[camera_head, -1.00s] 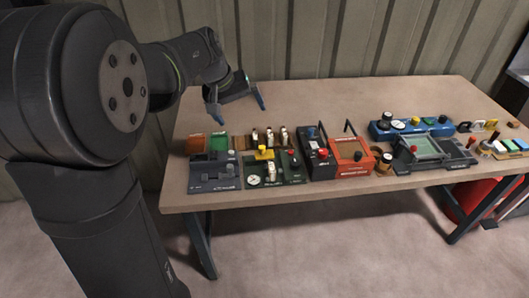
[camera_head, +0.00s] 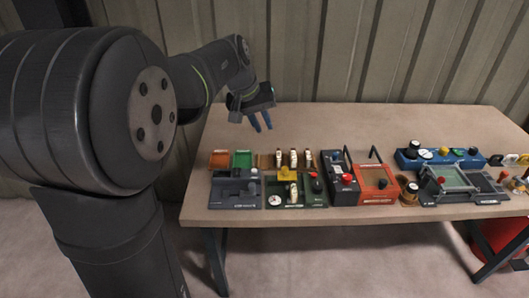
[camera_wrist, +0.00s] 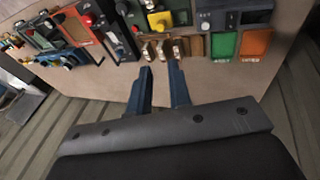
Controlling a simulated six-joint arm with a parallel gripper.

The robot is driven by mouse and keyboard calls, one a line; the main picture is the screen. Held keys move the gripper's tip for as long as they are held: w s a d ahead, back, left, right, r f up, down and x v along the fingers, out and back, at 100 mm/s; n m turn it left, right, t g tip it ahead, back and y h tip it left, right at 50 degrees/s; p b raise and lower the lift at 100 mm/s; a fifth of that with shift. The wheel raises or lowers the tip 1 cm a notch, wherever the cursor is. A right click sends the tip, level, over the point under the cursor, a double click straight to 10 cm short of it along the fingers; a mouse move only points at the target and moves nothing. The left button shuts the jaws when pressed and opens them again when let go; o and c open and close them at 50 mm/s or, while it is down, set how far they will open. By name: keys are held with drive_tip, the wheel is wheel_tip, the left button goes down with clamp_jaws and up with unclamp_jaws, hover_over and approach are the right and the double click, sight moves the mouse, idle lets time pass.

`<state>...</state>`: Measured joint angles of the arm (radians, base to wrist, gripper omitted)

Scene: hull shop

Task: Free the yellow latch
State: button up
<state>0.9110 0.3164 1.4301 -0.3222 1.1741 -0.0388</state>
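The yellow latch (camera_head: 287,174) is a small yellow block on a dark green panel with a dial and a red knob, on the table. In the wrist view the yellow latch (camera_wrist: 160,20) shows near the top centre, beyond the fingertips. My gripper (camera_head: 263,126) hangs above the rear of the table, behind and a little left of the latch, and touches nothing. In the wrist view my gripper (camera_wrist: 159,66) has two blue fingers apart with nothing between them.
Several upright pale levers (camera_head: 293,158) stand directly behind the latch. An orange and a green tray (camera_head: 242,160) lie to the left, and a black box with a red knob (camera_head: 343,176) stands to the right. The rear tabletop (camera_head: 350,125) is clear.

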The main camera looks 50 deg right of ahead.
drive_tip(key=s+f+m, duration=0.1)
drive_tip(key=s+d+f+m+y, duration=0.1)
drive_tip(key=f+m, duration=0.1)
drive_tip(key=s+f+m+y, duration=0.1)
drive_tip(key=m, duration=0.1)
drive_tip(key=shift+s+d+f+t, duration=0.3)
drive_tip(key=shift+d+f+t, duration=0.05)
drive_tip(key=shift+f+t, duration=0.05)
clamp_jaws()
drive_tip(key=s+d+f+m+t+y, duration=0.1)
drive_tip(key=s+d+f+m+t, duration=0.2)
drive_tip(key=s+m, duration=0.3)
drive_tip(key=s+d+f+m+t+y, duration=0.1)
drive_tip(key=s+d+f+m+t, duration=0.3)
drive_tip(key=m, duration=1.2)
drive_tip(key=s+f+t, duration=0.1)
drive_tip(key=s+t, duration=0.1)
drive_tip(key=s, duration=0.1)
drive_tip(key=shift+d, duration=0.2)
drive_tip(key=shift+f, duration=0.1)
approach(286, 174)
drive_tip(key=f, duration=0.3)
drive_tip(key=shift+s+d+f, duration=0.35)
drive_tip(key=shift+d+f, duration=0.05)
drive_tip(key=w, duration=0.3)
drive_tip(key=shift+w+f, duration=0.25)
drive_tip(key=shift+f, duration=0.05)
drive_tip(key=shift+w, duration=0.5)
